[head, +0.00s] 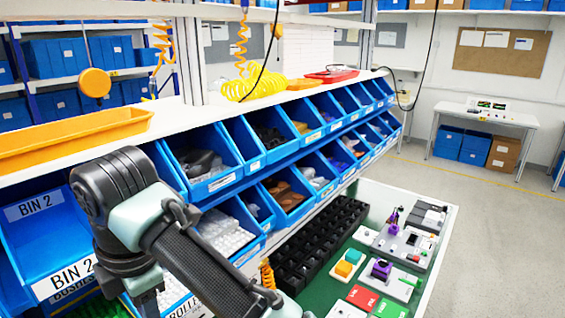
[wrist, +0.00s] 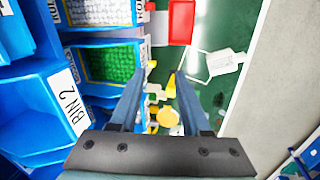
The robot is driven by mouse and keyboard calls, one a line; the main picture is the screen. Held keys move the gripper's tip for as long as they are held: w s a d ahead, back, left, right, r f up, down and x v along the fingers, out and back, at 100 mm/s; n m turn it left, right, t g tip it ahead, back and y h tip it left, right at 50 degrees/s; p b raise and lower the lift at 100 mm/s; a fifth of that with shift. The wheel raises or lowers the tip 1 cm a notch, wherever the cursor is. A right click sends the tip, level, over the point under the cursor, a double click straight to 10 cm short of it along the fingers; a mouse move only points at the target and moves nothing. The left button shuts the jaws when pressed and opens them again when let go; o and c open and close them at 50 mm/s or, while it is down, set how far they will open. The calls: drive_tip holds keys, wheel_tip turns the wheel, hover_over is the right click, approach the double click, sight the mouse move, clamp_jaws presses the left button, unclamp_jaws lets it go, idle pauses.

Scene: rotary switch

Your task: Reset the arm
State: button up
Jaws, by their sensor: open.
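My arm crosses the lower left of the head view, in front of the blue bins. My gripper (wrist: 160,78) shows in the wrist view with its two fingers apart and nothing held between them. It hangs above the green work surface (wrist: 215,110), with small yellow parts beyond and between the fingers. In the head view its fingertips are not clearly visible. A grey switch box with a purple knob (head: 380,268) stands on the green surface at the lower right, well apart from my arm. A second purple knob (head: 393,219) stands on a panel behind it.
Blue bins (head: 205,182) line the shelf beside my arm; BIN 2 (wrist: 72,100) is left of my gripper in the wrist view. An orange tray (head: 70,140) lies on the upper shelf. A black crate (head: 320,235) and red and green blocks (head: 362,298) occupy the bench. Floor at right is clear.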

drive_tip(key=w+a+r+m+t+y, duration=0.2)
drive_tip(key=w+a+r+t+y, duration=0.15)
drive_tip(key=a, duration=0.25)
wheel_tip(320, 180, up, 15)
drive_tip(key=w+m+t+y+b, duration=0.2)
drive_tip(key=m+t+y+b, duration=0.1)
drive_tip(key=m+t+y, duration=0.3)
drive_tip(key=s+d+r+m+t+h, duration=0.4)
drive_tip(key=d+m+t, duration=0.1)
drive_tip(key=d, duration=0.3)
drive_tip(key=s+d+r+m+t+h+b, duration=0.1)
drive_tip(key=s+d+r+m+t+h, duration=0.2)
drive_tip(key=d+m, duration=0.4)
drive_tip(key=s+d+r+m+t+h+b, duration=0.1)
drive_tip(key=s+d+r+m+t+h, duration=0.3)
drive_tip(key=d, duration=0.6)
wheel_tip(320, 180, up, 2)
drive_tip(key=m+t, duration=0.3)
drive_tip(key=t, duration=0.1)
drive_tip(key=shift+s+h, duration=0.3)
drive_tip(key=shift+h, duration=0.05)
